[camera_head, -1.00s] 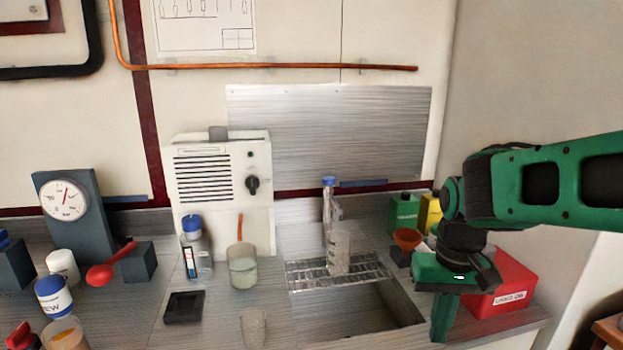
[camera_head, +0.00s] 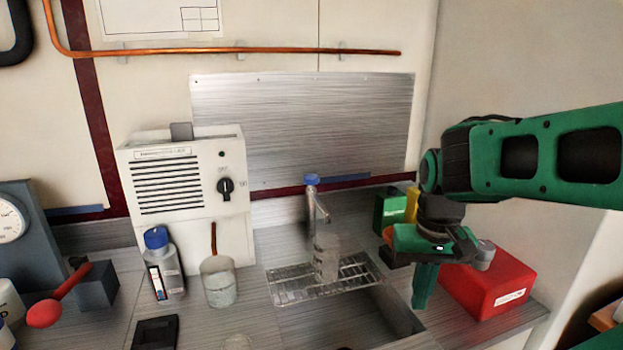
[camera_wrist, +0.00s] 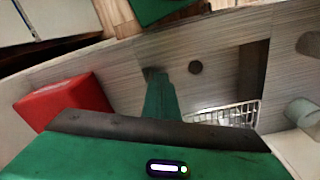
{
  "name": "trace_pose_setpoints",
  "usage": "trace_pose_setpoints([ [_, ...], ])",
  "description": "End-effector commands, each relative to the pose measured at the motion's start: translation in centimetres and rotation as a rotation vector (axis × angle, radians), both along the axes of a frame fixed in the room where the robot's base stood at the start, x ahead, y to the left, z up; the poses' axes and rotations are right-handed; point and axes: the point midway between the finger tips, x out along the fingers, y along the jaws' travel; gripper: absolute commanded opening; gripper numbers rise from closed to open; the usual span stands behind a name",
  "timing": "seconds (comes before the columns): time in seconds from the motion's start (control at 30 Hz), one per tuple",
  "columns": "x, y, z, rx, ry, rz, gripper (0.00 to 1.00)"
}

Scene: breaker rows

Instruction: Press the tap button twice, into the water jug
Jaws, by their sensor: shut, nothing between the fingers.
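The tap (camera_head: 316,205) stands behind the sink, with a blue button (camera_head: 312,180) on its top. The water jug (camera_head: 327,256), clear and marked, stands upright on the wire rack below the spout. In the wrist view my gripper's green fingers (camera_wrist: 160,97) are together over the counter near the sink; the tap button is not visible there.
The wire rack (camera_head: 292,283) spans the back of the sink basin (camera_head: 350,318). A red box (camera_head: 487,283) stands at the right, with green (camera_head: 389,211) and yellow boxes behind. A beaker (camera_head: 218,283) and a blue-capped bottle (camera_head: 165,266) stand left of the sink.

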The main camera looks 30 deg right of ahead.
Motion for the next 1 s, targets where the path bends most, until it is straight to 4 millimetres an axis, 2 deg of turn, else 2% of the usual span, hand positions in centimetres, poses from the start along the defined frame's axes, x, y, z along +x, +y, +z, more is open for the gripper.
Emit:
trace_pose_setpoints([
  [0.17,6.7,-1.4,3.6,-0.092,-0.094,-0.119,0.0],
  [0.37,15.8,-2.7,9.0,-0.181,-0.259,-0.297,0.0],
  [0.57,24.5,-1.8,14.8,-0.216,-0.452,-0.469,0.0],
  [0.7,30.0,-0.1,18.7,-0.206,-0.588,-0.581,0.0],
  [0.83,33.6,1.5,21.7,-0.182,-0.689,-0.667,0.0],
  [1.0,36.1,2.9,23.9,-0.155,-0.768,-0.733,0.0],
])
